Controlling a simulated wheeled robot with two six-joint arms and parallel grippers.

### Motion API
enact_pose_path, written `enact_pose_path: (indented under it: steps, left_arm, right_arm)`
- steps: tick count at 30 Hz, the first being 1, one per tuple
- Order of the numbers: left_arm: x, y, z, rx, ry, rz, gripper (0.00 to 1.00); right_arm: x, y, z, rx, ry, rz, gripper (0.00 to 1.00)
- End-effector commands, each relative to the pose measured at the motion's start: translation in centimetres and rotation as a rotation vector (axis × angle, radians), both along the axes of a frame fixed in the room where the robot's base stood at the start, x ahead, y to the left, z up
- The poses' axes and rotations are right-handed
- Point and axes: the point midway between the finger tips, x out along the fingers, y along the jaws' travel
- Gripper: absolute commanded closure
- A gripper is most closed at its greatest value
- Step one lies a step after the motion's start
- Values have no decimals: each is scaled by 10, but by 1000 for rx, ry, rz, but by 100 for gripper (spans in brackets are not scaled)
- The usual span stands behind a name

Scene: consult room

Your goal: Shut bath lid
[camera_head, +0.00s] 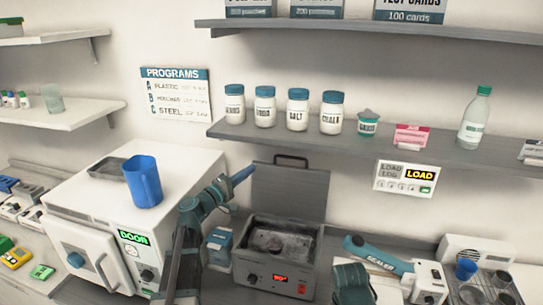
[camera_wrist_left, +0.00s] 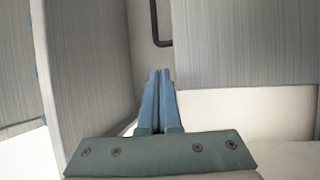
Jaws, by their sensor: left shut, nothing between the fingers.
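The bath (camera_head: 275,262) is a grey metal box with a red display, standing on the counter with its top open. Its lid (camera_head: 290,195) stands upright behind the opening, with a dark handle (camera_head: 291,160) on its top edge. In the left wrist view the lid (camera_wrist_left: 245,45) appears as a grey panel at right, the handle (camera_wrist_left: 162,42) at its left edge. My left gripper (camera_head: 250,171) is shut and empty, left of the lid's upper part; its blue fingers (camera_wrist_left: 158,95) point toward the lid's handle side. Contact cannot be told.
A white sterilizer (camera_head: 85,265) with a blue cup (camera_head: 143,182) on top is at left. A small blue box (camera_head: 219,246) stands left of the bath, a sealer (camera_head: 380,258) at right. A shelf (camera_head: 400,150) with jars overhangs the lid.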

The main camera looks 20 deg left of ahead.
Motion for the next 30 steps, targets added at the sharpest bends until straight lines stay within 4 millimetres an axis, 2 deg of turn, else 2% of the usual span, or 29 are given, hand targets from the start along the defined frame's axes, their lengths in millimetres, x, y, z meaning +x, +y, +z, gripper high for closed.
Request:
enact_pose_path:
  steps: [5, 18, 24, 30]
  left_arm:
    - [11, -5, 2, 1, 1, -3, 100]
    - [74, -38, 13, 2, 2, -4, 100]
    - [87, -46, 14, 2, 2, -5, 100]
    - [88, -47, 14, 2, 2, -4, 100]
  right_arm:
    - [0, 0, 2, 0, 0, 0, 100]
    - [0, 0, 13, 0, 0, -2, 100]
    - [0, 0, 15, 0, 0, -3, 100]
    - [0, 0, 15, 0, 0, -3, 100]
